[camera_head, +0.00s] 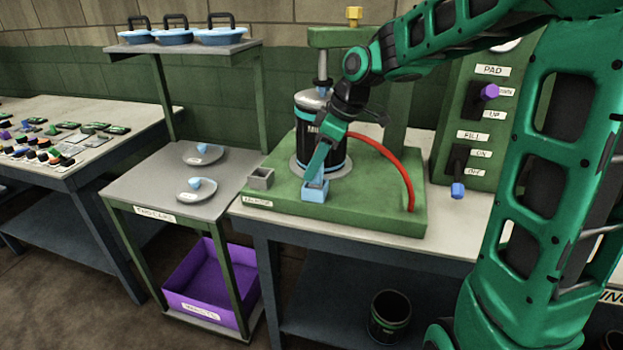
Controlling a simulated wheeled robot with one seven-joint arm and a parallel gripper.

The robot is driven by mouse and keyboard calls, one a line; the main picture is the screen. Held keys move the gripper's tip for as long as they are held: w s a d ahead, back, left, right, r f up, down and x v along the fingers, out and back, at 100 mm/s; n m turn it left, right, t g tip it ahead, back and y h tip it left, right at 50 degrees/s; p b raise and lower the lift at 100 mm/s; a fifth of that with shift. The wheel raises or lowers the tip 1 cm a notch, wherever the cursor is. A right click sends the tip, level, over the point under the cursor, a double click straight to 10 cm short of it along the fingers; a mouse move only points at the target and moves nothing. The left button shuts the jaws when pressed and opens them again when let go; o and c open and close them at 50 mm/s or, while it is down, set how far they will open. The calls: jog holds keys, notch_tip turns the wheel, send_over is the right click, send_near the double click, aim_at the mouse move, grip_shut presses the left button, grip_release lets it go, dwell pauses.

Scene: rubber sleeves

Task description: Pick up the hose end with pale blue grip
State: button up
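A red hose (390,160) rises from the right side of the green fixture and arcs left, passing out of sight behind my gripper and wrist. My gripper (317,176) points down at the front of the fixture, in front of a dark canister (304,134) with pale blue bands. Its fingertips are right at a small pale blue square block (314,193) on the green base (370,225). I cannot make out the hose end apart from the gripper and this block. Whether the fingers are open or shut on something is too small to tell.
A small grey square cup (261,179) stands left on the base. Left is a grey shelf table (150,190) with two saucers (203,154) and a purple bin (212,285) below. A green control panel (470,130) with switches stands right. A black bucket (389,317) is underneath.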

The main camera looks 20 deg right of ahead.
jog(key=shift+c, duration=1)
jog(key=shift+r, duration=0.15)
jog(key=shift+r, duration=0.65)
notch_tip(320, 180, up, 3)
jog(key=shift+f, duration=0.2)
jog(key=s+a+r, duration=0.6)
jog(key=s+a, duration=0.1)
jog(key=a, duration=0.2)
jog(key=shift+s+r, duration=0.25)
jog(key=shift+r, duration=0.15)
jog(key=shift+f, duration=0.1)
